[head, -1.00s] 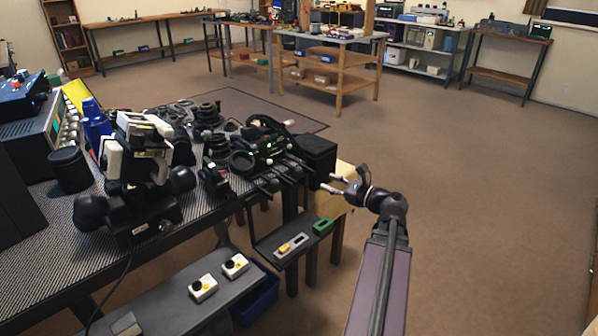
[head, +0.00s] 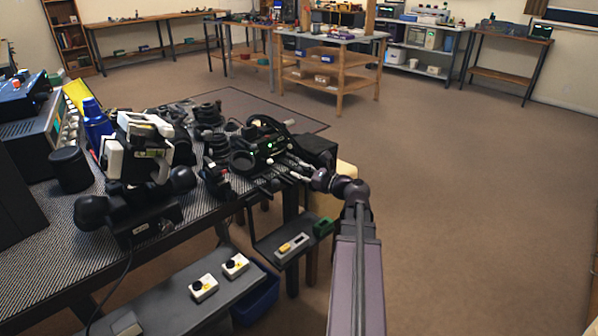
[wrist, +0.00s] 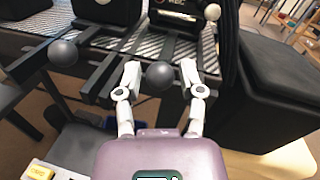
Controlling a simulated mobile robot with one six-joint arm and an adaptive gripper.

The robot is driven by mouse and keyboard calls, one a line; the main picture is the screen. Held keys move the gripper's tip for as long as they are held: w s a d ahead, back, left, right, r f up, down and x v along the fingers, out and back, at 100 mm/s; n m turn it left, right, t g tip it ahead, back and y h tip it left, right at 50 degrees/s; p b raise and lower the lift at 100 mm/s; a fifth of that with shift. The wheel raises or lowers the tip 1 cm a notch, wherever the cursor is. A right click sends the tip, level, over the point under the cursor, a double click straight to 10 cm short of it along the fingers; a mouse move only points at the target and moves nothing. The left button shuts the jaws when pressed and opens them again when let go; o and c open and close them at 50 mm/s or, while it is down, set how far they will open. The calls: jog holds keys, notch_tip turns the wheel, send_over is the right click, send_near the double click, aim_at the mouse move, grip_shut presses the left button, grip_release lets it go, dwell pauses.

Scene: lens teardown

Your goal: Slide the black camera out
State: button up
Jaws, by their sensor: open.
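A black camera (head: 262,150) with small green lights sits in a dark rail rig at the bench's right end in the head view. In the wrist view its dark body (wrist: 178,18) with "REC" lettering shows at the top. Dark rods reach from the rig towards me, and one ends in a dark round knob (wrist: 160,76). My gripper (wrist: 161,72) is open, with one finger on each side of this knob; I cannot tell whether either touches it. In the head view my gripper (head: 297,169) is at the rig's right side.
A black box (head: 318,150) stands close to the right of the rig, and shows large in the wrist view (wrist: 285,75). A second dark knob (wrist: 63,53) is on the left. A low shelf (head: 262,244) lies below. The floor on the right is clear.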

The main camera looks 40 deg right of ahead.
jog(key=shift+w+a, duration=0.1)
jog(key=shift+w, duration=0.2)
grip_shut()
jog(key=shift+s, duration=0.1)
